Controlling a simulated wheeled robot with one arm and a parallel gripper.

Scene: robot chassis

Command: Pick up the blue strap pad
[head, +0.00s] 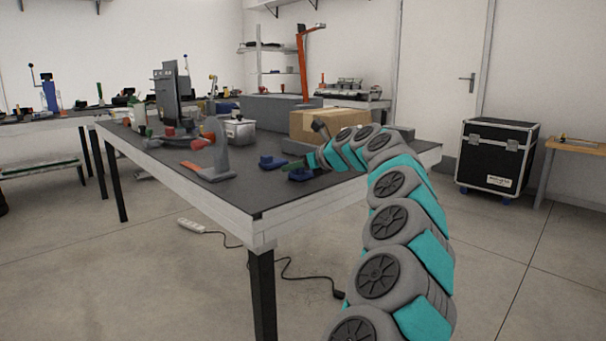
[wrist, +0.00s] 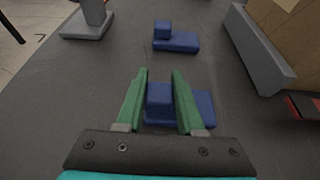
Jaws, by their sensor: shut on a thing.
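A blue strap pad (wrist: 204,108), a flat base with a raised block on one side, sits between the green fingers of my gripper (wrist: 159,88) in the wrist view. The fingers are shut on its raised block, and its near side is partly hidden by the gripper. In the head view the held pad (head: 301,175) shows low at my gripper (head: 294,165), at the table's surface; I cannot tell whether it touches the table. A second, similar blue pad (wrist: 178,43) lies apart, farther ahead on the table, and also shows in the head view (head: 270,162).
A grey upright stand (head: 216,158) is left of the pads on the dark table (head: 235,197). A cardboard box (head: 318,122) stands behind my gripper, at the right in the wrist view (wrist: 300,35) beside a grey block (wrist: 256,50). A metal tin (head: 240,131) stands farther back.

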